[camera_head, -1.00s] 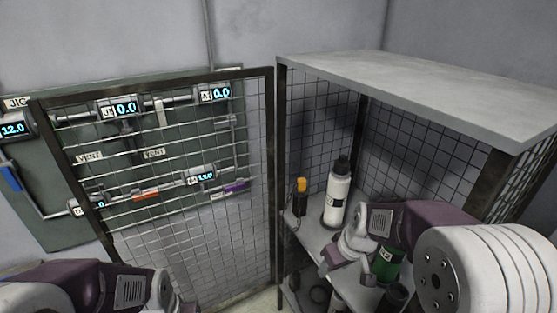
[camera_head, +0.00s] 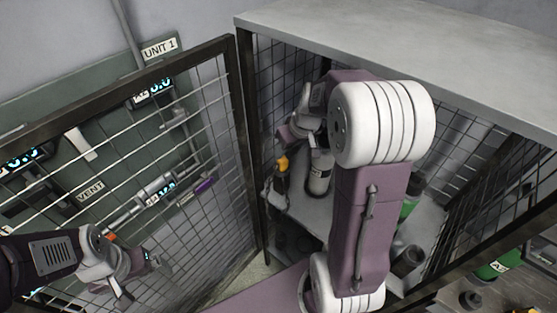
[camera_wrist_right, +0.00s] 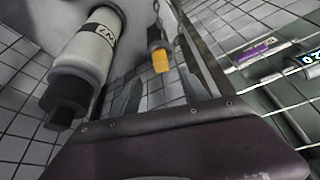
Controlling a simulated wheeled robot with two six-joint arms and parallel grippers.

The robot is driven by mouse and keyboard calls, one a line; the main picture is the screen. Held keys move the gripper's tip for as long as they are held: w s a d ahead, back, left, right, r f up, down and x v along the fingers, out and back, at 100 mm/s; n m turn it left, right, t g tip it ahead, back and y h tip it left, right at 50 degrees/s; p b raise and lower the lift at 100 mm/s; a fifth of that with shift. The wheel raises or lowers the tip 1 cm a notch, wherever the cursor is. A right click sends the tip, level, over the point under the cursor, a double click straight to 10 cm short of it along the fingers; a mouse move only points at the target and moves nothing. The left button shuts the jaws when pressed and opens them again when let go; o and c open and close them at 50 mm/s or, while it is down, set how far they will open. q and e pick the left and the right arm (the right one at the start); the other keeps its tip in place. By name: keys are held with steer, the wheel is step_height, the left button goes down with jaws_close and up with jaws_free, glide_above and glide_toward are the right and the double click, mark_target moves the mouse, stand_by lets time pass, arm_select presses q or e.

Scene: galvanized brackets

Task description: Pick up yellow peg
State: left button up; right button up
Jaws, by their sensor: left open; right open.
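A yellow-orange peg (camera_head: 282,163) stands at the top of a small black holder on the cage shelf, beside a white bottle with a black label (camera_head: 319,173). In the right wrist view the yellow peg (camera_wrist_right: 160,60) is upper middle, and the white bottle (camera_wrist_right: 86,58) is at left. My right gripper (camera_head: 290,133) is open, just above the peg and apart from it in the head view; my wrist partly hides the bottle's top. My left gripper (camera_head: 138,275) is open and empty in front of the mesh door.
The open mesh door (camera_head: 120,140) stands at left, with gauges and pipes behind it. The cage's grey top (camera_head: 430,55) overhangs the shelf. Green bottles (camera_head: 410,200) and a dark cylinder (camera_head: 407,262) stand right of my right arm.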

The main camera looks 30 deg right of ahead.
mark_target(283, 159)
steer(key=x, duration=0.4)
steer(key=shift+w+a+f, duration=0.1)
steer(key=shift+w, duration=0.15)
steer(key=x, duration=0.4)
steer(key=shift+s+f+p, duration=0.2)
steer(key=shift+s+p, duration=0.1)
steer(key=shift+p, duration=0.05)
steer(key=shift+w+f, duration=0.3)
steer(key=shift+w, duration=0.1)
steer(key=shift+s+r, duration=0.1)
steer(key=shift+s, duration=0.1)
steer(key=c, duration=0.9)
jaws_close()
steer(key=shift+w, duration=0.1)
